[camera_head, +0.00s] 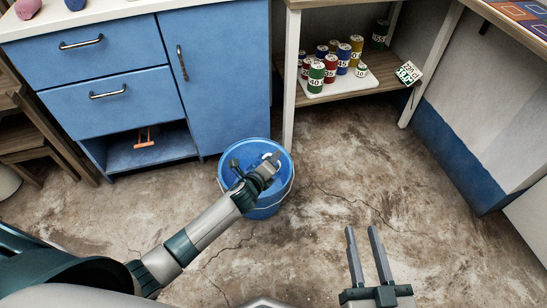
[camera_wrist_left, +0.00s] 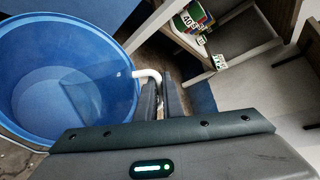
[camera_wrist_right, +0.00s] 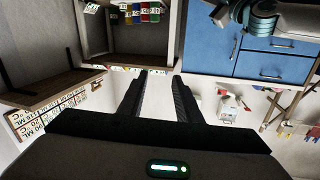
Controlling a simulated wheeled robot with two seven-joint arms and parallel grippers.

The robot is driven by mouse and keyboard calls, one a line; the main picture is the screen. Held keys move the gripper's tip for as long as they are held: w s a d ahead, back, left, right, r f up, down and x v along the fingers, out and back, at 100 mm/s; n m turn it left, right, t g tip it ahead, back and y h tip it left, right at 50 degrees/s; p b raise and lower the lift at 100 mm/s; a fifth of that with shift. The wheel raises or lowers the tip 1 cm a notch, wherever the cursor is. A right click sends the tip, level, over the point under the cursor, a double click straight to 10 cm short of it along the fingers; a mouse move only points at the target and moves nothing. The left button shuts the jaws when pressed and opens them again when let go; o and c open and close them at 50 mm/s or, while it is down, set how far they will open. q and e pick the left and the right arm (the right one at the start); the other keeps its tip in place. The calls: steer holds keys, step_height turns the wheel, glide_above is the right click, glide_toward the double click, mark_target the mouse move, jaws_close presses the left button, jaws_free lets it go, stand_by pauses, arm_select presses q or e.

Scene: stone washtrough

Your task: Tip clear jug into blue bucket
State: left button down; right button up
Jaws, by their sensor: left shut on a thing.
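The blue bucket (camera_head: 230,152) stands on the floor in front of the blue cabinet. It also fills the left of the left wrist view (camera_wrist_left: 45,40). The clear jug (camera_wrist_left: 95,98) shows there as a faint see-through body over the bucket's opening, tilted, with a white handle. My left gripper (camera_head: 274,158) is at the bucket's far right rim, shut on the jug's handle. The jug is hard to make out in the head view, and whether any contents are pouring cannot be told. My right gripper (camera_head: 362,229) is open and empty above the floor, right of the bucket.
A white-framed shelf (camera_head: 340,100) with several numbered cans on a tray stands behind the bucket. A blue cabinet (camera_head: 220,80) is at the back left, with an orange item (camera_head: 144,138) in its low opening. The floor right of the bucket is clear.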

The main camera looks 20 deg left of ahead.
mark_target(281, 164)
arm_select(q)
steer(key=shift+d, duration=0.15)
steer(key=b, duration=0.1)
steer(key=d+m+b, duration=0.1)
steer(key=shift+s+d+f+y+b, duration=0.1)
steer(key=shift+s+f+y+b, duration=0.1)
steer(key=shift+y+b, duration=0.2)
steer(key=shift+s+d+f+m+t+y+b, duration=0.2)
steer(key=shift+d+m+t+y+b, duration=0.1)
steer(key=shift+d+m+b, duration=0.25)
steer(key=shift+d+m, duration=0.15)
steer(key=shift+m, duration=0.1)
arm_select(e)
steer(key=s+r+t+y, duration=0.2)
steer(key=r+t, duration=0.6)
steer(key=r, duration=0.5)
steer(key=shift+s+d, duration=0.45)
steer(key=shift+s, duration=0.35)
